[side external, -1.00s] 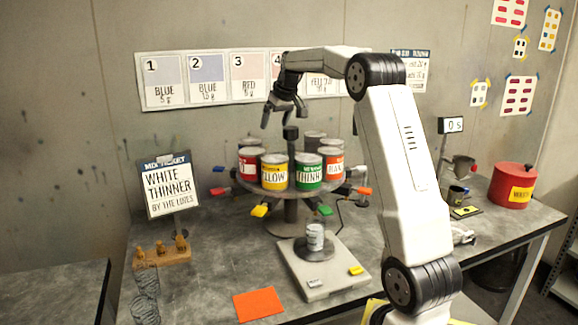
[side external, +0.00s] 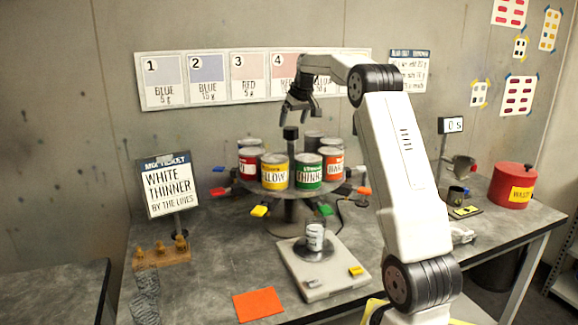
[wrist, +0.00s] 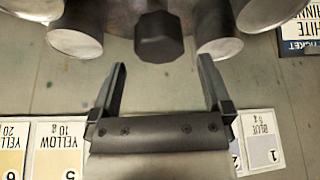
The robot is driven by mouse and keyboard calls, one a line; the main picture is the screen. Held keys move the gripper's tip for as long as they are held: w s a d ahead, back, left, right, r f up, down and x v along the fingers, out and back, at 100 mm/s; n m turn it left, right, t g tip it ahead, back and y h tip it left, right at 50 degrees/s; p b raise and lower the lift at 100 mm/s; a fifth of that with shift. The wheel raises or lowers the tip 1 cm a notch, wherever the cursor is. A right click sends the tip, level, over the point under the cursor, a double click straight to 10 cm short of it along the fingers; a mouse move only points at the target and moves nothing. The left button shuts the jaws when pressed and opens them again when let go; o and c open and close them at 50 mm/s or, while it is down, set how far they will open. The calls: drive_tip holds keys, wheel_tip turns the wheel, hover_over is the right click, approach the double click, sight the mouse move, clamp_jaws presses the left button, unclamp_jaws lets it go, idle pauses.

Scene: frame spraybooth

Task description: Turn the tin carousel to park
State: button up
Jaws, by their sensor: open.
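The tin carousel (side external: 243,183) is a round turntable on a grey stand, carrying several labelled tins with coloured tabs around its edge. The yellow tin (side external: 275,171) and green tin (side external: 308,171) face the camera. A dark faceted knob (side external: 290,132) tops its centre post. The knob also shows in the wrist view (wrist: 158,36), between grey tins. My gripper (side external: 301,115) is open and empty, above and slightly right of the knob. In the wrist view, my gripper's fingers (wrist: 161,65) are spread apart, with the knob beyond their tips. No contact with the knob is visible.
A scale (side external: 315,272) with a small can (side external: 315,237) stands in front of the carousel. A ticket stand (side external: 168,187) is at left, a red waste pot (side external: 512,186) at right. An orange card (side external: 259,304) lies near the front edge.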

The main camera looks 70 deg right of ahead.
sight(291, 128)
drive_tip(key=shift+x, duration=2.1)
clamp_jaws()
